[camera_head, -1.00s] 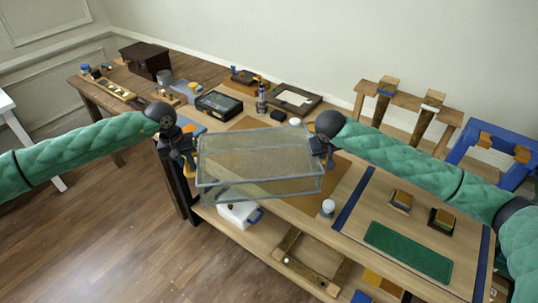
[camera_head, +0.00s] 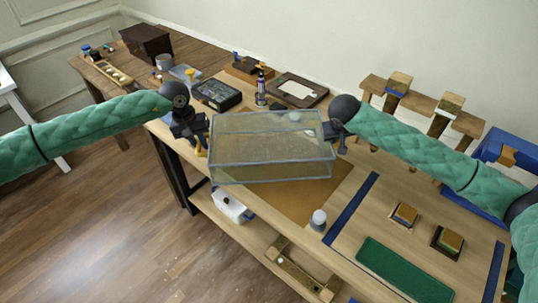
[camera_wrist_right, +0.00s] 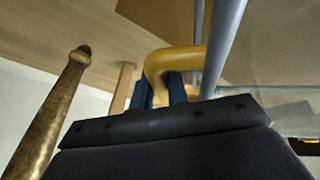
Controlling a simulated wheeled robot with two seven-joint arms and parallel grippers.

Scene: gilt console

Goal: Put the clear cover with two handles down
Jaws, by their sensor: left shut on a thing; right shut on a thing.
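The clear cover (camera_head: 268,150) is a see-through box with grey edges, in the middle of the head view. It hangs between my two grippers, slightly tilted in the picture, over the brown mat (camera_head: 312,200) on the workbench. My left gripper (camera_head: 201,146) is shut at the cover's left end, where a yellow handle (camera_head: 201,152) partly shows. My right gripper (camera_head: 330,132) is shut at the right end. In the right wrist view its dark fingers (camera_wrist_right: 160,92) close on a yellow handle (camera_wrist_right: 172,58) beside the cover's grey edge (camera_wrist_right: 222,42). I cannot tell how far the cover is above the mat.
Behind the cover are a black case (camera_head: 216,94), a bottle (camera_head: 261,90) and a framed tray (camera_head: 297,90). A green mat (camera_head: 405,270) lies at the right.

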